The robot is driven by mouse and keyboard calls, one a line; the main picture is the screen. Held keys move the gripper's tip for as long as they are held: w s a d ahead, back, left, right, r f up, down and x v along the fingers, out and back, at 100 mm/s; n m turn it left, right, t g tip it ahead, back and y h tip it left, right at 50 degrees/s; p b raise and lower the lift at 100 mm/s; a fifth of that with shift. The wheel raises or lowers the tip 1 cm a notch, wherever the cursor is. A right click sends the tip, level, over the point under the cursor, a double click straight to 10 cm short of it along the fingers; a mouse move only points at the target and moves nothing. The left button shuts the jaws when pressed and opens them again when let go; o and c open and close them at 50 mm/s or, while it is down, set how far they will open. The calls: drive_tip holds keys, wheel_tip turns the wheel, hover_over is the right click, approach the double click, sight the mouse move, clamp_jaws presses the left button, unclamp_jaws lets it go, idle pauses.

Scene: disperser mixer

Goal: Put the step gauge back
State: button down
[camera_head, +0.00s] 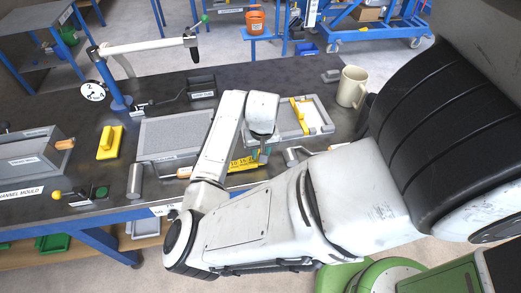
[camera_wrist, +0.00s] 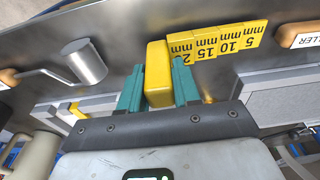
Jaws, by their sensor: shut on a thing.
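The step gauge is a yellow stepped bar with black mm markings. In the head view the gauge (camera_head: 246,163) shows below my wrist, near the table's front edge and between two grey trays. In the wrist view its marked steps (camera_wrist: 222,46) fan out to the upper right, with 5, 10 and 15 readable. My gripper (camera_wrist: 160,78) is shut on the plain yellow end block of the gauge, one green finger on each side. My arm partly hides the gauge in the head view. I cannot tell whether the gauge touches the table.
A tray with grey fill (camera_head: 175,137) lies left of my gripper. A grey frame with a yellow bar (camera_head: 315,118) lies to the right. A mug (camera_head: 353,87) stands beyond it. A metal cylinder tool (camera_wrist: 86,61) lies nearby.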

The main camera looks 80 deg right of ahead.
drive_tip(key=shift+f+b, duration=0.4)
drive_tip(key=shift+f, duration=0.35)
drive_tip(key=c, duration=0.7)
unclamp_jaws()
drive_tip(key=shift+r, duration=0.1)
drive_tip(key=r, duration=0.3)
drive_tip(key=a+r, duration=0.1)
drive_tip(key=r, duration=0.6)
drive_tip(key=shift+s+a+r, duration=0.25)
drive_tip(key=shift+s+r, duration=0.05)
